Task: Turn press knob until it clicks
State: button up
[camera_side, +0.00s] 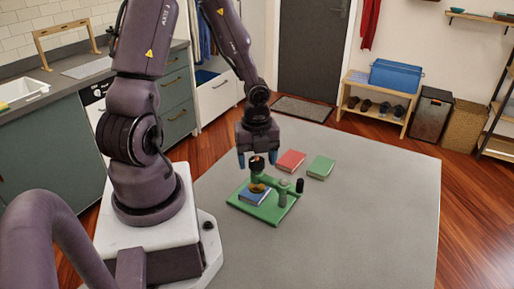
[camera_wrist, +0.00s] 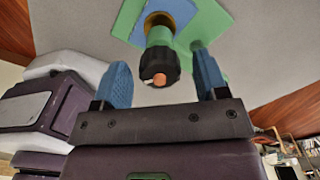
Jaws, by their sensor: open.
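The green book press (camera_side: 275,211) stands on the grey table, with a blue book (camera_side: 254,196) lying under its plate. Its black press knob (camera_wrist: 159,66) with an orange-brown centre tops the screw in the wrist view. It also shows in the side view (camera_side: 257,165), just below my gripper. My gripper (camera_side: 257,160) points down above the press, with its blue fingers apart. In the wrist view the open fingers (camera_wrist: 160,68) are on either side of the knob, with a gap at each side. I cannot tell how far down the fingertips reach along the knob.
A red book (camera_side: 290,161) and a green book (camera_side: 321,167) lie on the grey table (camera_side: 360,220) behind the press. A black-topped post (camera_side: 299,186) stands at the press's right end. The table's right side is clear.

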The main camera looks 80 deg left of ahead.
aim_at(250, 160)
notch_tip(250, 160, up, 13)
dwell(0.5)
jog(key=shift+f, duration=0.1)
dwell(0.5)
jog(key=s+d+r+n+t, duration=0.2)
jog(key=d+r+n, duration=0.3)
jog(key=n, duration=0.4)
jog(key=s+d+r+n+t, duration=0.1)
jog(key=d+r+n+t, duration=0.2)
jog(key=d+r+n, duration=0.3)
jog(key=d+n, duration=0.1)
jog(key=n, duration=0.2)
jog(key=shift+s+d+r+n+t, duration=0.25)
jog(key=shift+s+d+n+t, duration=0.05)
jog(key=shift+s, duration=0.1)
